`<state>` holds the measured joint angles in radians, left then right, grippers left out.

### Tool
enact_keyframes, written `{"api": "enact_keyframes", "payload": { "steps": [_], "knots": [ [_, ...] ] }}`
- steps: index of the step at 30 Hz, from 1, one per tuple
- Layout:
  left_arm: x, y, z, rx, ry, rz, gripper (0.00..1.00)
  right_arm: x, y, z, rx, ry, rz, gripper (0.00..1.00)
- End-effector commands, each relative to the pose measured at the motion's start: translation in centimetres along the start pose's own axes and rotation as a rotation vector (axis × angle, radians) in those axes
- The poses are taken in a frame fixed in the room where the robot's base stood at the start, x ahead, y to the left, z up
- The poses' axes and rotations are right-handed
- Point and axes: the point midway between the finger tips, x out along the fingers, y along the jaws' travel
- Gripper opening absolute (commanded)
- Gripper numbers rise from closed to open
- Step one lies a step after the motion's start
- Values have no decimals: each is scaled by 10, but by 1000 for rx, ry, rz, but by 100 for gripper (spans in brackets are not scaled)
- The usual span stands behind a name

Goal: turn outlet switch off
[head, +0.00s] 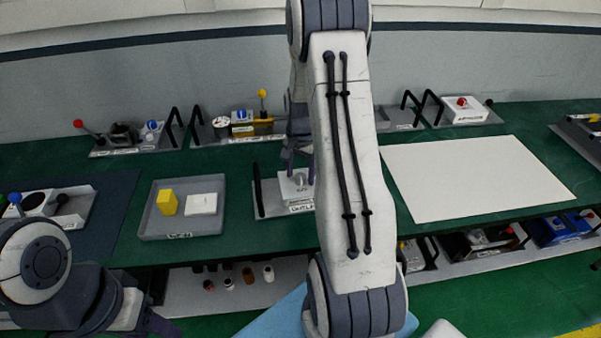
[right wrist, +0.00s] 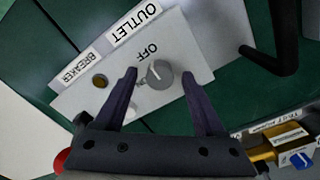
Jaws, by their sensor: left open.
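The outlet switch is a round grey knob (right wrist: 158,74) on a light panel (right wrist: 195,40) marked OUTLET and OFF in the right wrist view. I cannot tell for sure which way the knob points. In the head view the panel's white box (head: 290,190) is partly hidden by my right arm. My right gripper (right wrist: 162,85) is open, one finger on each side of the knob; contact is unclear. It also shows in the head view (head: 298,160), just over the box. My left gripper (head: 155,323) is open and empty at the lower left, partly cut off.
A brass button (right wrist: 99,81) beside a BREAKER label shares the panel. A black handle (head: 258,188) stands left of the box. A grey tray (head: 160,225) with a yellow block (head: 167,203) lies further left. A white board (head: 475,180) lies right of my right arm.

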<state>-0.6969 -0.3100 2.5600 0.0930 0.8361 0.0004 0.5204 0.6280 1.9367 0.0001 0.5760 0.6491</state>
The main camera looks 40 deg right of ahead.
Motion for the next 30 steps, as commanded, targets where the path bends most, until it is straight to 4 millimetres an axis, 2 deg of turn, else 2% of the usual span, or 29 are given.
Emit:
{"api": "enact_keyframes", "payload": {
  "steps": [5, 8, 15, 21, 25, 30],
  "knots": [
    [1, 0, 0, 0, 0, 0, 50, -3, 0, 0, 0, 1, -1, 72],
    [4, 0, 0, 0, 0, 0, 50, -14, -1, -1, 0, 4, -3, 72],
    [12, -1, 1, 1, 0, 0, 50, -62, -1, -1, 0, 6, -4, 72],
    [16, -1, 1, 1, 0, 0, 50, -93, -1, -1, 0, 3, -3, 72],
    [16, -1, 1, 1, 0, 0, 50, -103, 0, -1, 0, 1, -1, 72],
    [16, -1, 1, 1, 0, 0, 50, -105, 0, 0, 0, 0, 0, 72]
  ]
}}
